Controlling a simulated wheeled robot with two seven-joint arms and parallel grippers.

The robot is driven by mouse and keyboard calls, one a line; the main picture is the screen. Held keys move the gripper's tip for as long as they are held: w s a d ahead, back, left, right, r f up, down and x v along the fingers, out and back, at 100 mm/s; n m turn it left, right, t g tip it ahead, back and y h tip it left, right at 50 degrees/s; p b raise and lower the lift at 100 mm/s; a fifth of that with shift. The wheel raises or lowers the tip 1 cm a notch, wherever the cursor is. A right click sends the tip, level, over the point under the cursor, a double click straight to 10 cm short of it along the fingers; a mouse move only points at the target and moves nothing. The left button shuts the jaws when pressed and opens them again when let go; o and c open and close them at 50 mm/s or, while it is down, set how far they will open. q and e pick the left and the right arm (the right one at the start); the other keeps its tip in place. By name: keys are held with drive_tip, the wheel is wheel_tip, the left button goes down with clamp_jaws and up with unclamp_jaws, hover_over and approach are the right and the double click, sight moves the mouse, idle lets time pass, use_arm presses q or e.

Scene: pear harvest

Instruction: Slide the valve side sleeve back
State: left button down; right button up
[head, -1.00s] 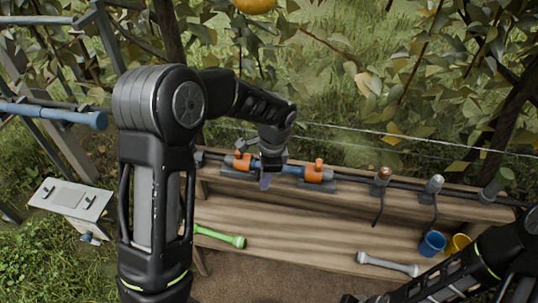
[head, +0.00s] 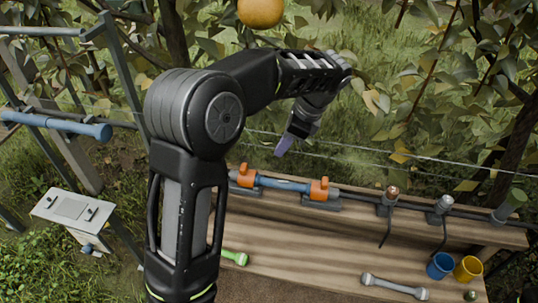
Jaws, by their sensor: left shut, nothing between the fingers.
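A pipe run lies along the back of the wooden bench (head: 300,232). Its blue middle section (head: 283,185) sits between an orange fitting (head: 244,177) on the left and another orange fitting (head: 321,189) on the right. Each orange fitting has a small raised part and sits on a grey bracket. I cannot tell which part is the valve side sleeve. My right gripper is out of view.
Grey upright fittings (head: 391,200) with dark hoses stand along the back right. A grey tool (head: 395,287), a green tool (head: 235,257), a blue cup (head: 440,265) and a yellow cup (head: 467,268) are on the bench. Wires and foliage lie behind; a fruit (head: 260,11) hangs above.

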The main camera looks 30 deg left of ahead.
sight(250, 173)
use_arm(q)
drive_tip(key=x, duration=1)
drive_tip(key=shift+s+r, duration=0.1)
drive_tip(key=a, duration=0.2)
drive_tip(key=shift+s+a+r, duration=0.15)
drive_tip(key=shift+s+a, duration=0.1)
drive_tip(key=shift+s, duration=0.15)
drive_tip(key=shift+s+a, duration=0.2)
drive_tip(key=shift+a, duration=0.35)
drive_tip(key=shift+s+a+p, duration=0.15)
drive_tip(key=shift+s+a, duration=0.1)
drive_tip(key=shift+a, duration=0.45)
drive_tip(key=shift+s+a+p, duration=0.15)
drive_tip(key=shift+s+a, duration=0.05)
drive_tip(key=shift+a, duration=0.5)
drive_tip(key=shift+s+a+p, duration=0.15)
drive_tip(key=shift+s+a, duration=0.1)
drive_tip(key=shift+a, duration=0.5)
